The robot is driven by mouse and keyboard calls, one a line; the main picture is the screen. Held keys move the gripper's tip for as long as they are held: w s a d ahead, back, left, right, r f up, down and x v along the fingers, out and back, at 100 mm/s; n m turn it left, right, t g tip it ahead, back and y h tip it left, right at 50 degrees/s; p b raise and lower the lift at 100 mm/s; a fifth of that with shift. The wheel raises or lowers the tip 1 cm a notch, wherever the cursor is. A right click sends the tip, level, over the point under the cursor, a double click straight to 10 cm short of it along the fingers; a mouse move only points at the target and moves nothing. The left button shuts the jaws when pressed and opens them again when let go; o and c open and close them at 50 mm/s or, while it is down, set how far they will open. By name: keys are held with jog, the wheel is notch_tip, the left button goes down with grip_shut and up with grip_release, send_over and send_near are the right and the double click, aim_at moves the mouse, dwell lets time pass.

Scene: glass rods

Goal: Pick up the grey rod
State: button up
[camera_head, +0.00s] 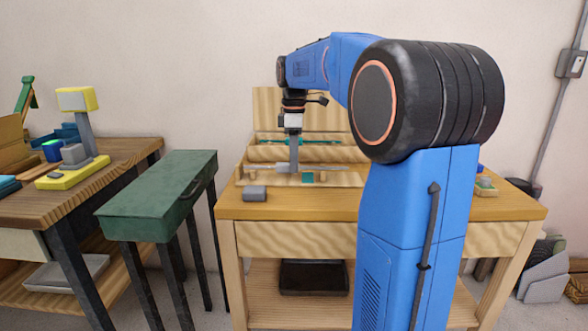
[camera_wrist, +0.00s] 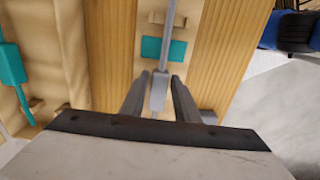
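The grey rod (camera_head: 332,168) lies lengthwise along the lower front level of a wooden rack on the workbench. In the wrist view the grey rod (camera_wrist: 169,32) runs from the top edge down between my fingers, with a thicker grey part (camera_wrist: 159,92) near the fingertips. My gripper (camera_head: 293,170) points down at the rod, left of the rack's middle. In the wrist view my gripper (camera_wrist: 160,84) is open, its two fingers on either side of the rod with small gaps visible. I cannot tell the exact height of the fingertips against the rod.
A teal rod (camera_head: 300,141) lies on the rack's higher level behind; it also shows in the wrist view (camera_wrist: 12,64). A teal patch (camera_head: 308,178) marks the rack's front. A grey block (camera_head: 255,193) sits on the bench at front left. A green table (camera_head: 160,190) stands left.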

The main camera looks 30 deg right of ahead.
grip_shut()
jog(key=shift+r, duration=0.1)
